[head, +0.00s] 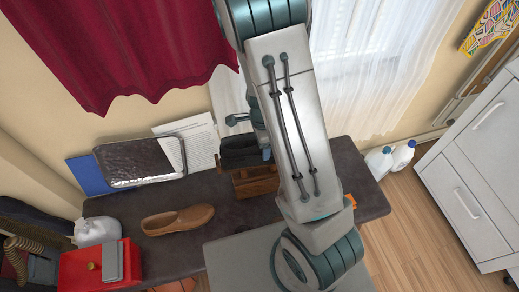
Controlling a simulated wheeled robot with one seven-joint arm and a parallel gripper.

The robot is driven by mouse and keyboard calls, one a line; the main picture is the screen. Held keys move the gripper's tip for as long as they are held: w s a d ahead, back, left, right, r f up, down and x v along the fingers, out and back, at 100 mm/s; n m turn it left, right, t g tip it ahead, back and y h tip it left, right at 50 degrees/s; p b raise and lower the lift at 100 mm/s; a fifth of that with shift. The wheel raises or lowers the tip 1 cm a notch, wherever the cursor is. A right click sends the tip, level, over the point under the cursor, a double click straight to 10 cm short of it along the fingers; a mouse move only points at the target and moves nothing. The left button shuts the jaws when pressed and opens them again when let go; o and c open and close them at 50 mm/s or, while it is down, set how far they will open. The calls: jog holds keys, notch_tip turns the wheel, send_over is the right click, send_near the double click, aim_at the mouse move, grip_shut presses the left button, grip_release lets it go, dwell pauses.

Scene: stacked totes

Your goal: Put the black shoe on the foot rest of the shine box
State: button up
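A black shoe (238,151) shows left of my arm, at the near side of the white curtain. It is right over the brown wooden shine box (258,184) in the picture. I cannot tell whether it rests on the foot rest, which is hidden. The shine box stands on the dark bench top, its right part hidden by my arm. My gripper (265,154) is mostly hidden behind the arm; a small blue-grey part shows at the shoe's right end. I cannot see whether its fingers are open or closed on the shoe.
A brown shoe (178,220) lies on the dark bench (222,205). Left are a red box (100,264), a white bag (97,231) and a dark tray (140,161) leaning by papers. An orange item (350,201) sits right of my arm. White bottles (379,161) stand beyond the bench.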

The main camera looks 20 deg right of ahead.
aim_at(259, 150)
jog(key=shift+w+a+f, duration=0.15)
jog(key=shift+a+f, duration=0.2)
jog(key=shift+f, duration=0.05)
notch_tip(259, 150, down, 4)
jog(key=shift+r+b, duration=0.1)
jog(key=shift+b, duration=0.5)
jog(key=o, duration=1.2)
jog(key=shift+r, duration=0.1)
jog(key=shift+o, duration=0.2)
jog(key=r+p, duration=0.3)
jog(key=r, duration=0.9)
jog(key=shift+s+p, duration=0.2)
jog(key=shift+p, duration=0.15)
jog(key=s+r+n+t, duration=0.2)
jog(key=s+r+n, duration=1.1)
jog(key=r+n, duration=0.4)
jog(key=shift+s+r+n+t, duration=0.2)
jog(key=shift+r+n+t, duration=0.15)
jog(key=shift+r, duration=0.3)
